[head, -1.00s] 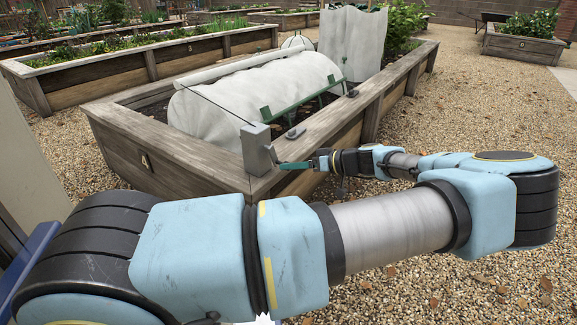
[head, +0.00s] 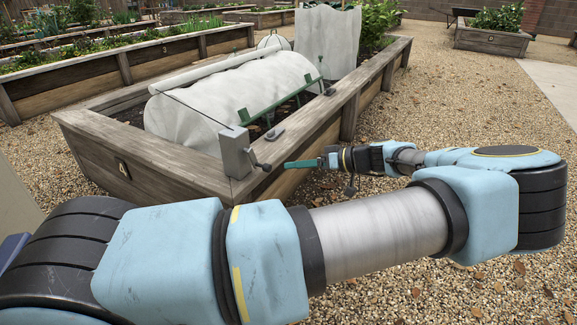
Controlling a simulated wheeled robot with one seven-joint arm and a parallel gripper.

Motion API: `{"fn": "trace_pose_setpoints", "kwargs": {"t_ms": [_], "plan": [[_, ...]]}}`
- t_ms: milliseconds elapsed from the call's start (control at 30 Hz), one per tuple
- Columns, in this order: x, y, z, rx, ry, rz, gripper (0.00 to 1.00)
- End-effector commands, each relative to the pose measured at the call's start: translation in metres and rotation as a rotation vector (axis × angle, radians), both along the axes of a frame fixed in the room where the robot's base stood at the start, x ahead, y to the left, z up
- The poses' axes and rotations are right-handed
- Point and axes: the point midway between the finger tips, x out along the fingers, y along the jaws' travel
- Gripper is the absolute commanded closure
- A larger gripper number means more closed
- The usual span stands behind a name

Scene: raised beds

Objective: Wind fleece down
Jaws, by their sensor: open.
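The white fleece (head: 215,100) lies over a rounded tunnel in the near raised bed (head: 140,150). A green bar (head: 275,104) runs along its right edge, above dark soil. A grey winch post (head: 236,155) stands at the bed's near corner. A small dark crank (head: 260,163) sticks out from its right side. My gripper (head: 287,165), with teal fingers, is open just right of the crank, apart from it. The fingers point left, and the gap between them is hard to see.
A white upright cover (head: 327,42) stands farther along the bed. Dark fittings (head: 274,134) sit on the bed's right rim. Other planted beds stand at left (head: 130,65) and back right (head: 490,40). Gravel (head: 445,100) to the right is open.

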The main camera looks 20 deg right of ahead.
Motion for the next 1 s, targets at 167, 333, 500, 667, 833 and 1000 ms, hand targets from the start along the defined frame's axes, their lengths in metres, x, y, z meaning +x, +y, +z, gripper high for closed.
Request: {"fn": "trace_pose_setpoints", "kwargs": {"t_ms": [167,333,500,667,833,1000], "plan": [[-0.003,0.007,-0.012,0.283,0.262,-0.121,0.38],[-0.005,0.012,-0.021,0.677,0.634,-0.267,0.38],[-0.007,0.013,-0.029,1.069,1.018,-0.383,0.38],[-0.007,0.01,-0.035,1.4,1.354,-0.45,0.38],[-0.007,0.006,-0.037,1.622,1.589,-0.476,0.38],[-0.005,0.007,-0.038,1.697,1.673,-0.479,0.38]]}}
